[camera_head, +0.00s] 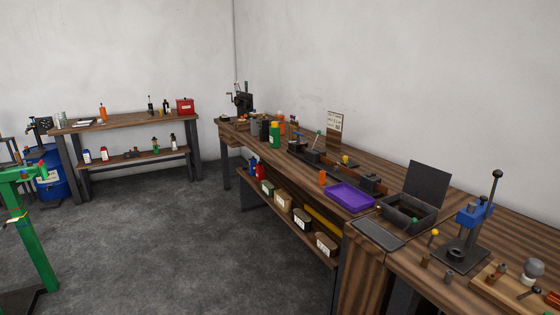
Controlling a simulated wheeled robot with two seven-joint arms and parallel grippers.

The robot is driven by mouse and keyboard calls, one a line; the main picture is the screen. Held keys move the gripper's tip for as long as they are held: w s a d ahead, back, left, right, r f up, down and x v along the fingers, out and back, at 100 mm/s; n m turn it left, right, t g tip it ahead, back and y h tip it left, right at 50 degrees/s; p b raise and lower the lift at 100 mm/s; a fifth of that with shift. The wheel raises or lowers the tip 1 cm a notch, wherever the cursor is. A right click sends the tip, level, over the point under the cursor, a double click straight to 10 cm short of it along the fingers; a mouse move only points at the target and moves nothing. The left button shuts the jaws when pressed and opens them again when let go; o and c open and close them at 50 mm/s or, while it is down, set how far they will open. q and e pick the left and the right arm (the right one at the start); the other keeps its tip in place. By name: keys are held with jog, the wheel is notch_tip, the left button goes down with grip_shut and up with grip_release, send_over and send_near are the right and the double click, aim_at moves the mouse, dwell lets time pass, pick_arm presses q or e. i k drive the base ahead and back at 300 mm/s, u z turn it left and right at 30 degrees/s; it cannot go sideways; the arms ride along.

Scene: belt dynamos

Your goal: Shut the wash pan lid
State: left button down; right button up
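The wash pan (425,217) is a dark open box on the long wooden bench at the right. Its dark flat lid (428,182) stands raised, nearly upright, at the pan's back edge, so the pan is open. Small items, one of them green, show inside the pan, too small to make out. Neither of my grippers shows in the head view.
A purple tray (350,197) lies left of the pan, and a flat dark plate (378,234) in front of it. A blue lever press (468,215) stands to its right. A green metal stand (38,245) is at far left. The floor (180,245) between is clear.

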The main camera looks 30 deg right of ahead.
aim_at(429, 184)
jog(key=i, duration=2.55)
jog(key=z, duration=4)
